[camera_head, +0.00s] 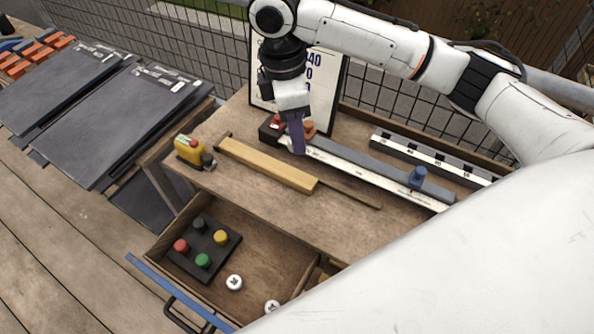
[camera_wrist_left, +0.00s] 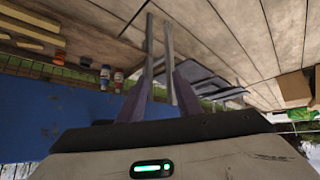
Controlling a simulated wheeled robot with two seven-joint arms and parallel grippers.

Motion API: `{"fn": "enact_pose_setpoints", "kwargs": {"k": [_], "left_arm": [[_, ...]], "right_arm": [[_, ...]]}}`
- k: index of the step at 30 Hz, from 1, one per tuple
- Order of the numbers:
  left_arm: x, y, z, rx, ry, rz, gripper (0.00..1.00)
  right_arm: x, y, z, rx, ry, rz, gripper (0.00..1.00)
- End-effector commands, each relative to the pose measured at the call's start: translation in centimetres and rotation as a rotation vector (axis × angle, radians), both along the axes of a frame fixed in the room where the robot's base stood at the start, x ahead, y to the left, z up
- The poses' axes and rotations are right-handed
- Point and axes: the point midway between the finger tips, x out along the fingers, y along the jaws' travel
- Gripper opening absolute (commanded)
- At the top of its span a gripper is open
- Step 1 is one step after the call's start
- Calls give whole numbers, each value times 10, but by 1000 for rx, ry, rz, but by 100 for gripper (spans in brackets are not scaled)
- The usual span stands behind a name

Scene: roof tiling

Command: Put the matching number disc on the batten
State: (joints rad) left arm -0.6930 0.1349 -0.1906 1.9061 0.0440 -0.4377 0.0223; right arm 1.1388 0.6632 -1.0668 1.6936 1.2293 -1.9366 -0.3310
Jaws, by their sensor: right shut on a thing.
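My right gripper (camera_head: 297,149), with purple fingers, points down at the left end of the white ruler rail (camera_head: 370,181). It is shut; a small white thing, apparently a number disc, shows beside the fingertips, mostly hidden. The yellow wooden batten (camera_head: 265,164) lies on the bench left of and below this gripper, apart from it. Two white number discs lie in the open drawer, one (camera_head: 234,282) near the middle and one (camera_head: 272,306) nearer the front; their marks are too small to read. My left gripper (camera_wrist_left: 160,88) is open and empty in the left wrist view, away from the bench.
A number board (camera_head: 325,75) stands behind my right gripper, partly hidden. A blue slider (camera_head: 417,177) sits on the grey rail. A yellow device (camera_head: 190,148) stands at the bench's left. The drawer holds a black tray (camera_head: 203,246) with coloured knobs.

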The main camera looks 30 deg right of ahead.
Motion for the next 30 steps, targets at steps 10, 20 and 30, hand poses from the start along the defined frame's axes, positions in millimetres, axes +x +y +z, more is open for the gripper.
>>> {"fn": "enact_pose_setpoints", "kwargs": {"k": [10, 20, 30], "left_arm": [[10, -1, 5, -1, -21, 0, 31], [7, 0, 3, -1, -16, -1, 31], [4, 0, 2, -1, -10, -1, 31]], "right_arm": [[0, -1, -49, -2, 3, 14, 4], [-1, -1, -95, -2, 2, 13, 4], [0, 0, -98, -1, 2, 14, 4]]}}
